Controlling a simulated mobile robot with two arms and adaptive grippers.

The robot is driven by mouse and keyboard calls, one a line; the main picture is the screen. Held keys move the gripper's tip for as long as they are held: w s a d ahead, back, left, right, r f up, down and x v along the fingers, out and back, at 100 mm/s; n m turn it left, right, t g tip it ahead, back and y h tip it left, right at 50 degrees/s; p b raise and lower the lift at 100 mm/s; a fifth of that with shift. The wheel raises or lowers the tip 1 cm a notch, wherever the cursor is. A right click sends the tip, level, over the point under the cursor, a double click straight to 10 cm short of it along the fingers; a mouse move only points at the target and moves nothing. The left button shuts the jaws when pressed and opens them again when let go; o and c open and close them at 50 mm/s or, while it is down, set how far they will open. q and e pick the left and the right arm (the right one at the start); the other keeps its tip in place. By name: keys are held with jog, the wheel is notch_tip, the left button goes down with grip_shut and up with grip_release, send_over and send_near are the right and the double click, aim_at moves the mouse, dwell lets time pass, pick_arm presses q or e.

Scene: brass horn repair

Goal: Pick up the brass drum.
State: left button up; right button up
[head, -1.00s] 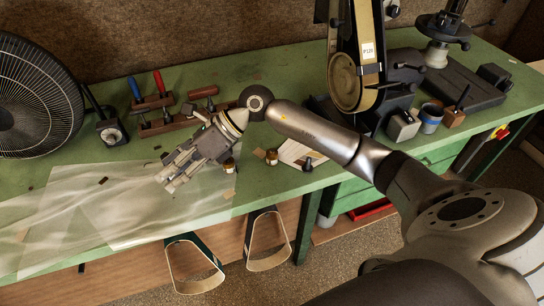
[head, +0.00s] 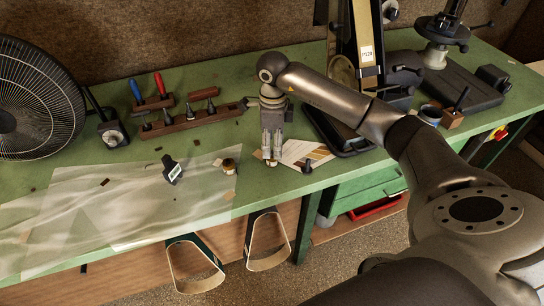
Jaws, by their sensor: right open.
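A small brass drum-like piece with a darker top (head: 229,167) stands at the right edge of the translucent sheet on the green bench. A second small brass piece (head: 271,161) shows at the fingertips of my right gripper (head: 271,154); most of it is hidden by the fingers. I cannot tell for sure which of the two is the brass drum. My right gripper is open and points straight down over the second piece, beside the striped card. Whether the fingers touch it cannot be told. My left gripper is not in view.
A small dark block with a pale face (head: 172,169) stands on the translucent sheet (head: 90,215). A wooden tool rack (head: 190,121) lies behind. A striped card (head: 309,153) and a small dark knob (head: 307,166) lie right of the gripper. A belt sander (head: 367,50) stands behind my arm.

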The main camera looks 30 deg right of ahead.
aim_at(272, 152)
jog(key=f, duration=0.1)
jog(key=f+p, duration=0.1)
jog(key=f, duration=0.1)
jog(key=f+p, duration=0.1)
jog(key=shift+s+a+f, duration=0.1)
jog(key=shift+a+f, duration=0.2)
jog(key=shift+f, duration=0.1)
jog(key=shift+d+f, duration=0.1)
jog(key=shift+f, duration=0.2)
jog(key=c, duration=1.2)
jog(key=shift+r, duration=0.1)
jog(key=shift+r+b, duration=0.4)
jog(key=shift+r, duration=0.15)
jog(key=s+a+r+b, duration=0.1)
jog(key=s+a+r, duration=0.1)
jog(key=s+r, duration=0.2)
jog(key=s+a+r+b, duration=0.1)
jog(key=s+r+b, duration=0.1)
jog(key=s+r, duration=0.2)
jog(key=s+a+r+b, duration=0.1)
jog(key=s+a+r, duration=0.1)
jog(key=s+r, duration=0.1)
jog(key=shift+s+a+r+b, duration=0.15)
jog(key=shift+s+r+b, duration=0.05)
jog(key=shift+s, duration=0.25)
jog(key=shift+s+a+r+b, duration=0.15)
jog(key=shift+s+r+b, duration=0.05)
jog(key=shift+s, duration=0.25)
